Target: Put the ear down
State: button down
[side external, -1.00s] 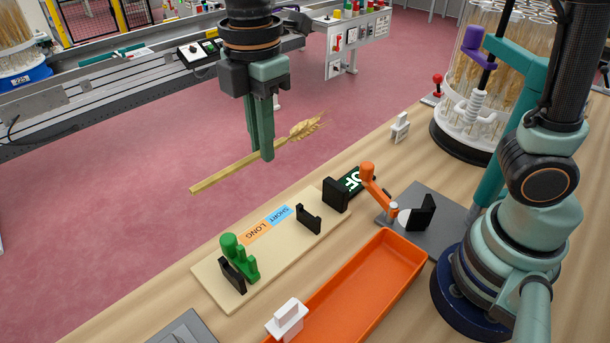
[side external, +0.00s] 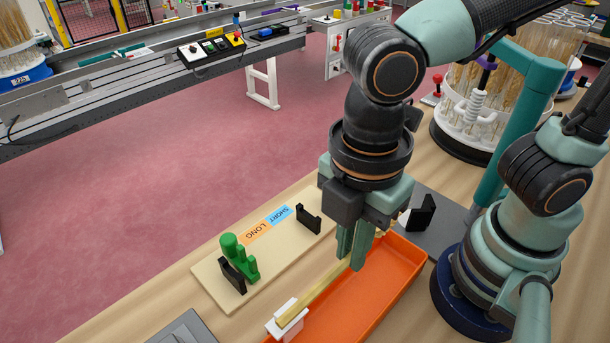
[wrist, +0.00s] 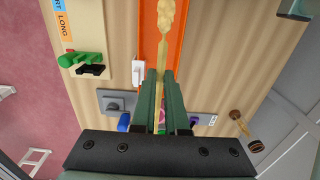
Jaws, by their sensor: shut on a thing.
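My gripper (side external: 350,262) is shut on the wheat ear's stalk (side external: 318,290), low over the orange tray (side external: 398,292). The stalk lies roughly along the tray's length in the side view, its cut end in front of the white block (side external: 287,316) at the tray's near end. I cannot tell whether ear and tray touch. In the wrist view the stalk runs between my gripper's fingers (wrist: 160,74), and the bearded head (wrist: 172,18) is at the top. My gripper mostly hides the head in the side view.
A beige board (side external: 214,284) with LONG and SHORT labels, black supports and a green clamp (side external: 240,258) stands left of the tray. A grey plate with a black bracket (side external: 421,213) is behind. A rack of glass tubes (side external: 500,90) stands at the back right.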

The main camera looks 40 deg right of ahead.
aim_at(338, 323)
notch_tip(338, 323, down, 18)
jog(key=shift+r, duration=0.2)
dwell(0.4)
jog(key=c, duration=0.9)
grip_release()
jog(key=shift+f, duration=0.1)
jog(key=shift+c, duration=0.2)
notch_tip(338, 323, up, 12)
jog(key=w+d+r+m+t, duration=0.2)
jog(key=w+d+r+m, duration=0.4)
jog(key=d+m, duration=0.3)
jog(key=w+d+r+m+t, duration=0.3)
jog(key=w+d+r+m, duration=0.3)
jog(key=d+m, duration=0.3)
jog(key=w+d, duration=0.1)
jog(key=d, duration=0.2)
jog(key=shift+w+d+t, duration=0.25)
jog(key=shift+t, duration=0.05)
